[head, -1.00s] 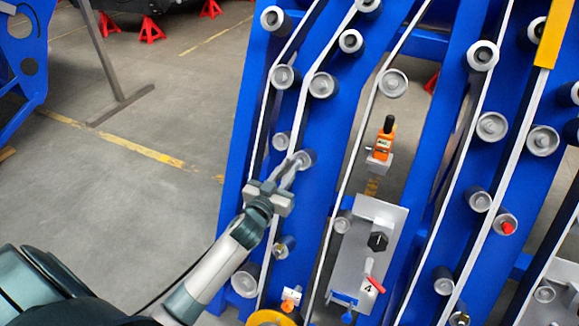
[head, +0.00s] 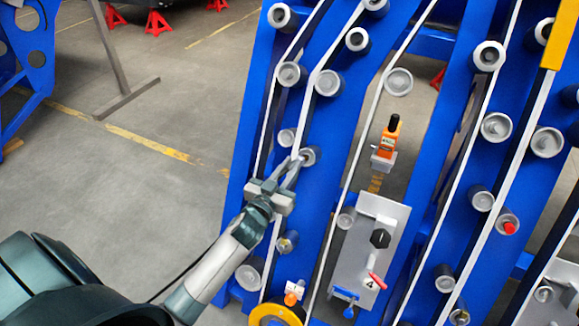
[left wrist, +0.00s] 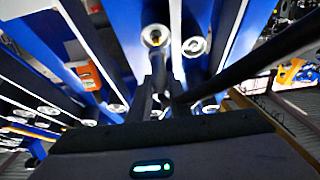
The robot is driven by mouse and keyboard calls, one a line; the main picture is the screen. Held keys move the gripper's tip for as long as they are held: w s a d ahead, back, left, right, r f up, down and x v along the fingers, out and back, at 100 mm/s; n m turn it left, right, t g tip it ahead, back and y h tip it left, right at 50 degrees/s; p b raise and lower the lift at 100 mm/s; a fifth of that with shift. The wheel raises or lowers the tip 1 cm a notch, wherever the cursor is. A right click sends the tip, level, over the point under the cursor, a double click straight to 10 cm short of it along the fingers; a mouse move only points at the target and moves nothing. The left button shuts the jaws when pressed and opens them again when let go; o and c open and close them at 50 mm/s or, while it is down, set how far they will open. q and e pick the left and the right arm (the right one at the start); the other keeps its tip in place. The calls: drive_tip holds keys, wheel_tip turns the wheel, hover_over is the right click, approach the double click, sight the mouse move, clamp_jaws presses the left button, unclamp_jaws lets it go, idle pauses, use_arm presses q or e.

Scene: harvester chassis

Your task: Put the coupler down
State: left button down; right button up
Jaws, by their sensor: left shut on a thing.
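My left gripper (head: 296,166) reaches in from the lower left in the head view. Its fingers are closed at the front of the blue chassis, beside a grey roller (head: 310,155). The coupler cannot be made out clearly; whatever is between the fingertips is small and mostly covered by them. In the left wrist view the dark fingers (left wrist: 165,105) come together near the middle, below a round roller end (left wrist: 155,36). I cannot tell whether the gripper touches the roller. My right gripper is not in view.
The blue chassis (head: 335,120) carries several rollers and pale belts. An orange device (head: 388,139) sits on a small bracket right of the gripper. Below it is a grey plate (head: 362,250) with a black knob and red lever. Open floor (head: 130,220) lies to the left.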

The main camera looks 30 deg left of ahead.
use_arm(q)
drive_tip(key=shift+d, duration=0.1)
